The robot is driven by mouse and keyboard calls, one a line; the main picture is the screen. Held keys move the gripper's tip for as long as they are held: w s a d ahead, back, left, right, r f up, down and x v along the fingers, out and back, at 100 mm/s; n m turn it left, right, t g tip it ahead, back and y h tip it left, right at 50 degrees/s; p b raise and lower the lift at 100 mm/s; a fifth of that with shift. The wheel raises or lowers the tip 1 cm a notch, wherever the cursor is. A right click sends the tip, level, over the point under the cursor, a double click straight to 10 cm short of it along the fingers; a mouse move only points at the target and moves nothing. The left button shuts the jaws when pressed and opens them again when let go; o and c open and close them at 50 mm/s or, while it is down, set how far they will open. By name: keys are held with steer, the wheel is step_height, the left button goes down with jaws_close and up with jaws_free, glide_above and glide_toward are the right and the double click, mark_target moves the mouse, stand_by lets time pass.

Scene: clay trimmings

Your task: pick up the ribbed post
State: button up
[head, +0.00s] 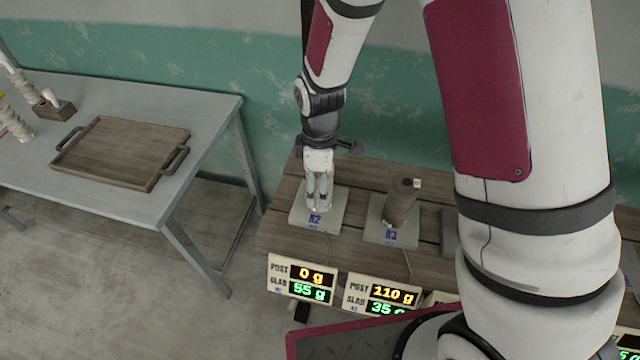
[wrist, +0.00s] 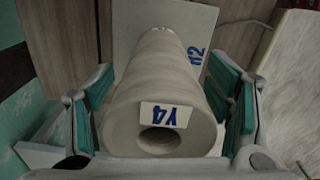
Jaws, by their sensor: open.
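A pale cylindrical post (wrist: 165,85) stands between my fingers in the wrist view, with a tag reading Y4 and a round hole in its near end. My gripper (wrist: 165,105) is open, with a teal pad on each side of the post. In the head view my gripper (head: 319,200) points down over the N2 slab (head: 298,217) and largely hides the post there.
A brown post (head: 401,203) stands on the N3 slab (head: 377,232) to the right. One display (head: 302,279) reads post 0 g, slab 55 g; another (head: 382,294) reads post 110 g. The left table holds an empty wooden tray (head: 125,150) and pale ridged pieces (head: 15,122).

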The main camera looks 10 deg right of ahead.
steer(key=shift+f, duration=0.1)
steer(key=c, duration=1.7)
jaws_close()
